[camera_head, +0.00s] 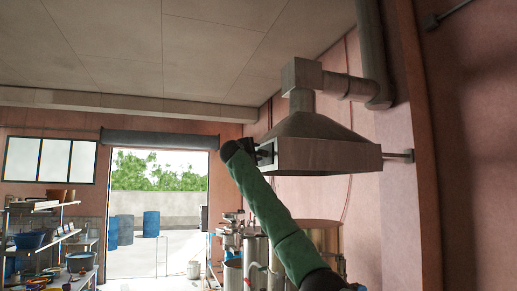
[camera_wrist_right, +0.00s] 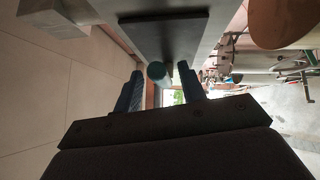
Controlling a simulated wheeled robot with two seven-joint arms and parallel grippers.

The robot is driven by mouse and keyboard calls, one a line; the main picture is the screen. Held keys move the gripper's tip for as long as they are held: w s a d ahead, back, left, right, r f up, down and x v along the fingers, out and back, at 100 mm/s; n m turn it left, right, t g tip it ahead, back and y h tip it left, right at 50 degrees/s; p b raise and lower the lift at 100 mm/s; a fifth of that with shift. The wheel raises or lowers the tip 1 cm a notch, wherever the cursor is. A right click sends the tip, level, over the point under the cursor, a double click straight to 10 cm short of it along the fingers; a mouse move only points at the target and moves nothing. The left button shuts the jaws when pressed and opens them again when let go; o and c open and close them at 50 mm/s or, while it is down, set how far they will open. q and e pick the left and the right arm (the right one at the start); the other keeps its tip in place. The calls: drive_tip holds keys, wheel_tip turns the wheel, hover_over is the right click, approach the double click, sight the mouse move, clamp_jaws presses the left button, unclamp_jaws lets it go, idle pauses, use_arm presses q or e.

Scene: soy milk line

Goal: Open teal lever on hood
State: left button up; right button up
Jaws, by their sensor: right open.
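The grey metal range hood (camera_head: 325,156) hangs at the upper right in the head view. My right arm, in a green sleeve, reaches up to the hood's left end, with my right gripper (camera_head: 266,155) beside it. In the right wrist view my right gripper (camera_wrist_right: 160,92) is open, with a dark finger on each side. A lever with a rounded teal end (camera_wrist_right: 156,71) shows between the fingers, in front of a dark flat plate (camera_wrist_right: 165,35). I cannot tell whether a finger touches it. The lever is hidden in the head view. My left gripper is not in view.
A duct (camera_head: 345,86) rises from the hood to the ceiling. Metal tanks (camera_head: 322,237) stand below the hood. A shelf with basins (camera_head: 30,240) is at the left. An open doorway (camera_head: 158,210) is at the back.

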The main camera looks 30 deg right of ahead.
drive_tip(key=shift+p+x, duration=0.5)
drive_tip(key=shift+x, duration=0.6)
clamp_jaws()
